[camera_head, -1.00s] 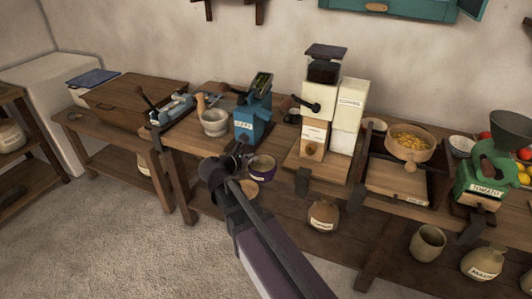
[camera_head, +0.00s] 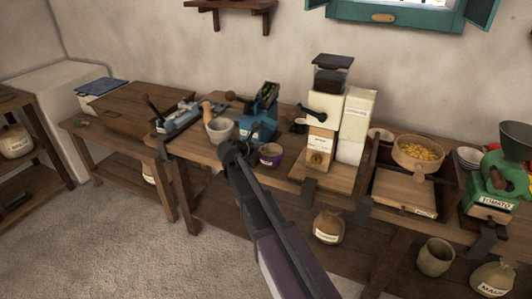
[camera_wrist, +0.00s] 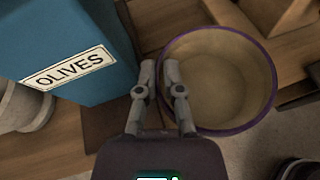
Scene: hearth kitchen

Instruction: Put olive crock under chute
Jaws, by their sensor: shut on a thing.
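The olive crock (camera_head: 270,157) is an open, purple-rimmed pot near the front edge of the bench. In the wrist view its pale inside (camera_wrist: 220,75) looks empty. My gripper (camera_head: 236,150) is left of the crock, its two fingers (camera_wrist: 160,72) shut on the crock's near left wall, one on each side of the rim. The blue olive machine (camera_head: 262,108) stands just behind the crock. Its OLIVES label (camera_wrist: 68,68) faces the wrist camera. I cannot make out its chute clearly. The crock is beside the machine's front, and whether it touches the bench is unclear.
A grey mortar (camera_head: 219,130) stands left of the olive machine. A cream mill (camera_head: 325,115) stands to the right. A wooden sieve (camera_head: 418,152) and green tomato machine (camera_head: 492,190) are further right. A sack (camera_head: 329,226) sits on the lower shelf.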

